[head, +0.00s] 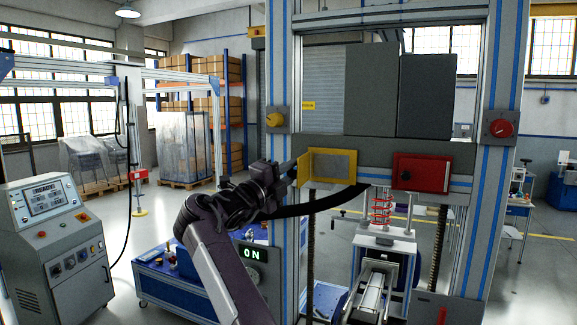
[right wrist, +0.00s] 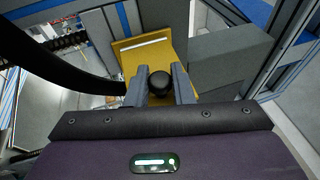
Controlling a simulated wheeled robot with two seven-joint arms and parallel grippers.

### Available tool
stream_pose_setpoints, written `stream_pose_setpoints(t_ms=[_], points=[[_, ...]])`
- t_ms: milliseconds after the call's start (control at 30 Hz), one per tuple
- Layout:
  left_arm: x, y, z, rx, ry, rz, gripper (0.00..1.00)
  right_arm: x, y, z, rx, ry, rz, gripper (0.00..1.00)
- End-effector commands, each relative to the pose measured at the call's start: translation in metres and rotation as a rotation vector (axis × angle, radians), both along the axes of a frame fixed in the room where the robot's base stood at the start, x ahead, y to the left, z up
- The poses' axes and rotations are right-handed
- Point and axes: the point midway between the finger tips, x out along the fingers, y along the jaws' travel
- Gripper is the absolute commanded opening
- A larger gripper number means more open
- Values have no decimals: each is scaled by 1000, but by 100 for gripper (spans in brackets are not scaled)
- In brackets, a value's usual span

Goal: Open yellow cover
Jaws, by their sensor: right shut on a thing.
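The yellow cover (head: 304,167) is on the grey crossbar of the tall machine frame, at the left side of a yellow-rimmed opening (head: 334,150). It stands at an angle, swung out from the opening. My right gripper (head: 293,172) reaches it from the left. In the right wrist view the fingers (right wrist: 162,84) are shut on a round black knob (right wrist: 160,80) in front of the yellow cover (right wrist: 151,57). The knob is hidden in the head view. My left gripper is not in view.
A red cover (head: 421,172) sits right of the yellow one on the crossbar. A yellow knob (head: 274,120) and a red knob (head: 501,128) are on the uprights. A black cable hangs beneath the crossbar. A control console (head: 58,240) stands at the left.

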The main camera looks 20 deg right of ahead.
Motion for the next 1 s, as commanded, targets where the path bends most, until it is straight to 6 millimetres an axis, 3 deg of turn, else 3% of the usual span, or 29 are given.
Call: stream_pose_setpoints(t_ms=[633, 667, 800, 1000], points=[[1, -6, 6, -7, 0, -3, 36, 0, -2, 0, 1, -3, -30, 0], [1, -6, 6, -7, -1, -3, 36, 0, -2, 1, 1, -3, -30, 22], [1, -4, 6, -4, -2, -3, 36, 0, -2, 1, 1, -3, -29, 40], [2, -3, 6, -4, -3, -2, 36, 0, -1, 0, 1, -3, -29, 41]])
